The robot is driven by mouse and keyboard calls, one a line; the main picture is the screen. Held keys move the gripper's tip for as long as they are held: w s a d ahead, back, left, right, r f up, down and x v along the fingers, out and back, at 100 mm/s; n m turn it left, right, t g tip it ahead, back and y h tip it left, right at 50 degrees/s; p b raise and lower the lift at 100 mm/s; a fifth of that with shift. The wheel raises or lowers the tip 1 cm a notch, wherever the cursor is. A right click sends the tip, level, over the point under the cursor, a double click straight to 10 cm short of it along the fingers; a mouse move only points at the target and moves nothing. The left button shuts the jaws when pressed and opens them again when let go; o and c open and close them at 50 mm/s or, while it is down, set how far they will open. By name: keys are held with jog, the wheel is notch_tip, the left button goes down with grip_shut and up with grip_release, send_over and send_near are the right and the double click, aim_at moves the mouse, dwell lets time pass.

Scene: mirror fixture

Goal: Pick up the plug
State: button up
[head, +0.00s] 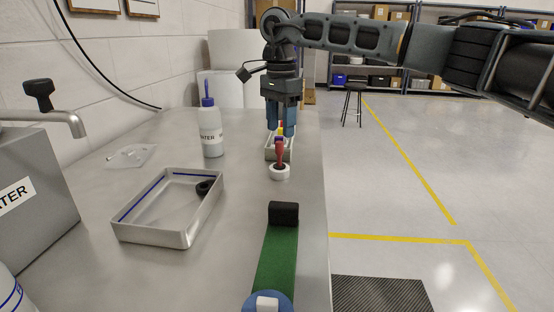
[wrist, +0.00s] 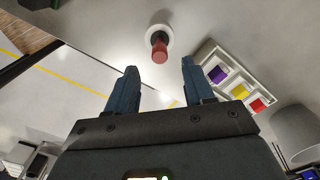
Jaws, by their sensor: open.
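A red upright piece (head: 281,152) stands at a white ring-shaped base (head: 279,172) on the bench; it looks like the plug, though I cannot be sure. In the wrist view the red piece (wrist: 159,51) and white ring (wrist: 158,31) show just beyond my fingertips, roughly centred between them. My gripper (head: 281,132) points down, open and empty, above and slightly behind the red piece in the head view. My gripper's two fingers (wrist: 160,66) are apart in the wrist view, with nothing between them.
A small tray (wrist: 207,52) with purple, yellow and red blocks lies close by. A metal tray (head: 155,237) holds a black ring (head: 204,187). A bottle (head: 210,130), a clear bag (head: 132,156) and a green strip (head: 277,262) with a black block are also on the bench.

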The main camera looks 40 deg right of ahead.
aim_at(280, 142)
notch_tip(280, 142, down, 6)
jog(key=shift+a+f, duration=0.1)
jog(key=shift+a, duration=0.05)
grip_shut()
dwell(0.7)
